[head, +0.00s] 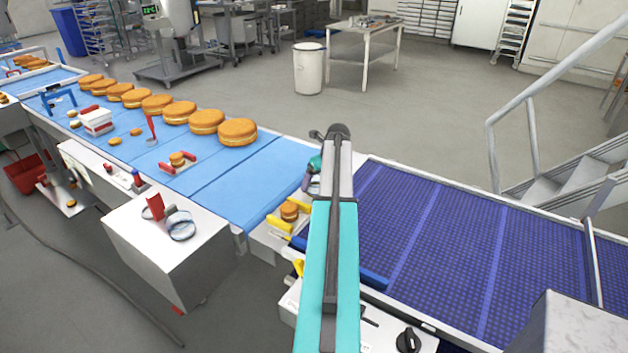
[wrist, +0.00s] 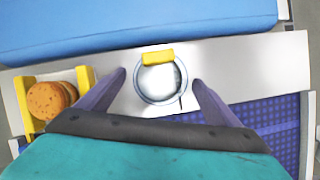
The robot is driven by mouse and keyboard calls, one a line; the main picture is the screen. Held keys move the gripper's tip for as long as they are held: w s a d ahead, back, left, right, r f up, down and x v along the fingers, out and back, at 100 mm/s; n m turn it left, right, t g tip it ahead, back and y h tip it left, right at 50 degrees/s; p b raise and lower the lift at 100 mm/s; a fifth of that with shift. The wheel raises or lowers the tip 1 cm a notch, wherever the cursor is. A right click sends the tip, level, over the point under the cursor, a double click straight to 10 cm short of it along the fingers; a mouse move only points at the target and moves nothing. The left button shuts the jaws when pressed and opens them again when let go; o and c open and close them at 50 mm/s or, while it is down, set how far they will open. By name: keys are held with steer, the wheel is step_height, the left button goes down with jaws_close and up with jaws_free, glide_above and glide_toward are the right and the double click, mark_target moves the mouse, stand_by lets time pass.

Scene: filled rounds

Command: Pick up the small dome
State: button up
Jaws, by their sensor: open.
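The small dome (wrist: 163,84) is a pale, shiny round cover with a yellow bar (wrist: 158,56) at its far edge in the wrist view. It sits on a light metal strip between the two conveyors. My gripper (wrist: 158,77) is open above the strip, with one purple finger on each side of the dome and visible gaps between. I cannot tell how high the fingertips are above it. In the head view my gripper (head: 309,184) is at the strip, and the arm hides most of the dome.
A small filled round (wrist: 48,100) sits between yellow guides left of the gripper. The blue belt (head: 245,180) carries several large rounds at left; the dark blue mesh belt (head: 450,245) at right is bare. A clear ring-shaped item (head: 181,226) and red block (head: 154,206) stand on a white box.

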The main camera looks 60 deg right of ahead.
steer(key=shift+x, duration=1)
steer(key=c, duration=1.1)
steer(key=shift+r, duration=0.15)
steer(key=shift+r+b, duration=0.85)
steer(key=shift+r, duration=0.75)
steer(key=s+a+b, duration=0.1)
steer(key=s+a, duration=0.2)
steer(key=s+a+b, duration=0.1)
steer(key=s+a, duration=0.2)
steer(key=s+a+r+b, duration=0.1)
steer(key=s+a+b, duration=0.1)
steer(key=s+a, duration=0.1)
steer(key=shift+s+a+r, duration=0.1)
steer(key=shift+s+a, duration=0.25)
steer(key=shift+a, duration=0.15)
steer(key=shift+s+a+r, duration=0.2)
steer(key=shift+s+a, duration=0.55)
steer(key=shift+r, duration=0.15)
